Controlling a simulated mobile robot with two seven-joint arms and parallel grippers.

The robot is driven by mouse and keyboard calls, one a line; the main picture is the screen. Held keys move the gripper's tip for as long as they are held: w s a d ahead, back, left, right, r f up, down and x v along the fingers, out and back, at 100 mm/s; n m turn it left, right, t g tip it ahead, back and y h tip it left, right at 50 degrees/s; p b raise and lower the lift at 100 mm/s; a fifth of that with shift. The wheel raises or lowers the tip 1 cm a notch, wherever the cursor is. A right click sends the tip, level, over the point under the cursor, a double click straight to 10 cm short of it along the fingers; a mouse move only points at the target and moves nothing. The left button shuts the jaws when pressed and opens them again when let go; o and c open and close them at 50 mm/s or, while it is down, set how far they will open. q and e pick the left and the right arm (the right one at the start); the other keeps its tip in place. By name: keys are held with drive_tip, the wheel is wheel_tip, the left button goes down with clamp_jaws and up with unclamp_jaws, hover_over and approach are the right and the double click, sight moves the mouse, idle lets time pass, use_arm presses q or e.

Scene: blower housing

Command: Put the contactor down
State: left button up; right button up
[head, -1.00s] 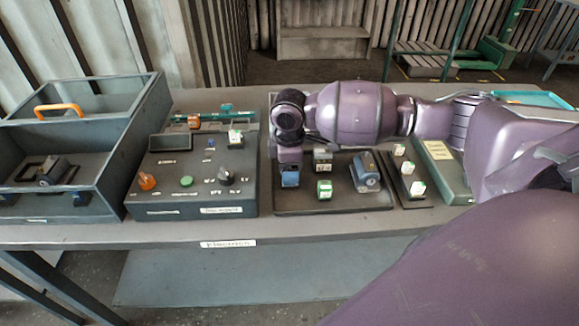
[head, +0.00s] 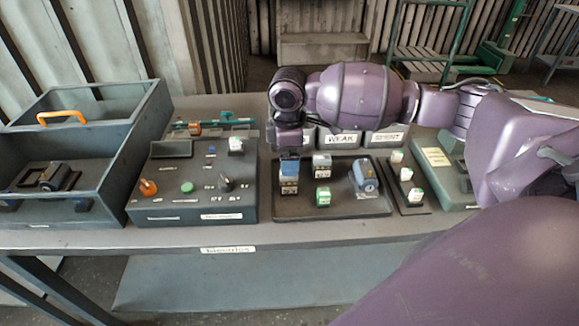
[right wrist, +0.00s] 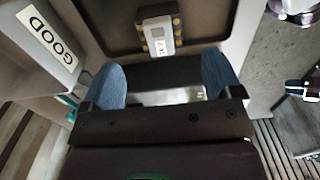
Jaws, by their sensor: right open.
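The contactor (head: 289,186), a small block with a pale labelled face, stands upright on the dark tray (head: 345,210), near its left side. My right gripper (head: 289,166) is directly above it, with blue fingertips at its top. In the right wrist view my right gripper (right wrist: 163,84) has its two blue fingers wide apart. A dark shape with a pale grey part lies between them there, and the gripper body hides much of it. I cannot tell whether the fingers still touch the contactor. My left gripper is not in view.
On the tray, a grey labelled block (head: 321,168), a green-white block (head: 323,196) and a blue-grey device (head: 366,179) stand to the right. Behind are bins labelled WEAK (head: 341,140) and GOOD (right wrist: 48,38). A control panel (head: 170,205) and an open box (head: 105,190) are left.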

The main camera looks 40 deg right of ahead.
wheel_tip(320, 180, up, 6)
drive_tip(key=shift+f, duration=0.2)
idle(0.6)
